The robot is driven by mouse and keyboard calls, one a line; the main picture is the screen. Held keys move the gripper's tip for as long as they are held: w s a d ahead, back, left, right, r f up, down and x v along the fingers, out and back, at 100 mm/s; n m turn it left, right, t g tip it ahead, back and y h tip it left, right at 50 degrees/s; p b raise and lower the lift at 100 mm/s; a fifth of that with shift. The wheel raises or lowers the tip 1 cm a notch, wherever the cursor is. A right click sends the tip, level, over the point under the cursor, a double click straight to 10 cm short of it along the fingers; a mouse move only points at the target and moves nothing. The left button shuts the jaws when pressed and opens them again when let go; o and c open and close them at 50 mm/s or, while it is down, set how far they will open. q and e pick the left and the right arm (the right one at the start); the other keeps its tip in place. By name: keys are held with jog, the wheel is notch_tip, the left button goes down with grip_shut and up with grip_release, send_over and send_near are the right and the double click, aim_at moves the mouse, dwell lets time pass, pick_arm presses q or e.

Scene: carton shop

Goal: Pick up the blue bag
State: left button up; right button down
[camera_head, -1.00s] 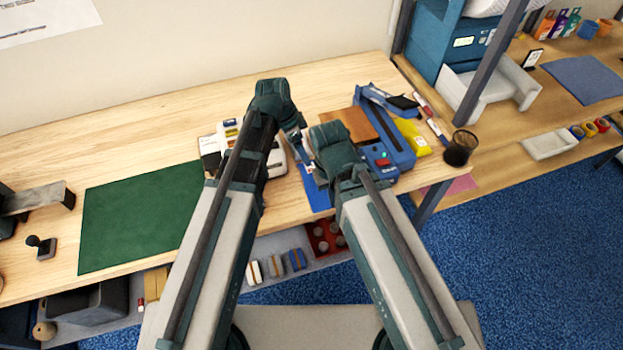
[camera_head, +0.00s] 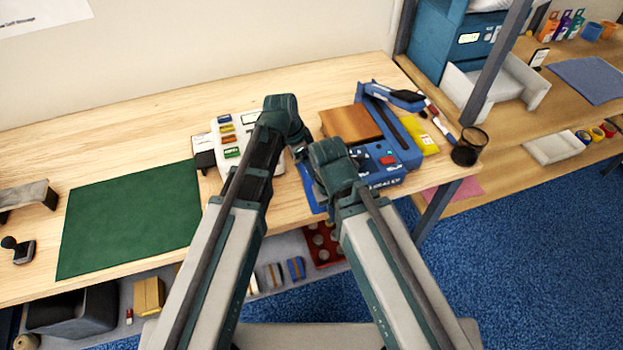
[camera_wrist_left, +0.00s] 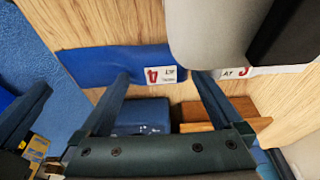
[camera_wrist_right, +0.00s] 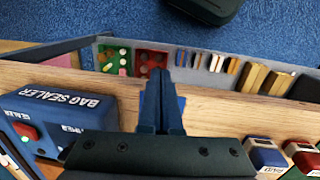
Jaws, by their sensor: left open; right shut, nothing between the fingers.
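The blue bag (camera_head: 308,188) lies flat on the wooden table near its front edge, mostly hidden by my grippers in the head view. In the left wrist view the blue bag (camera_wrist_left: 95,66) shows a white label with a red mark. My left gripper (camera_wrist_left: 163,77) is open, its two fingers apart over the bag around the label; I cannot tell whether they touch it. My right gripper (camera_wrist_right: 163,75) is shut and empty. A small strip of the blue bag (camera_wrist_right: 149,104) shows behind its fingers in the right wrist view.
The blue bag sealer (camera_head: 382,160) stands close right of my grippers, with a brown block (camera_head: 350,124) behind it. A white tray of labelled stamps (camera_head: 232,138) is on the left. A green mat (camera_head: 130,220) leaves free room farther left. A black mesh cup (camera_head: 468,147) stands at the right end.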

pick_arm(q)
jog(key=shift+b+x, duration=0.4)
jog(key=shift+x, duration=0.6)
jog(key=shift+r, duration=0.1)
pick_arm(e)
jog(key=shift+f, duration=0.8)
pick_arm(q)
jog(key=shift+c, duration=0.3)
jog(key=c, duration=1)
jog(key=shift+r, duration=0.15)
pick_arm(e)
jog(key=shift+r, duration=0.1)
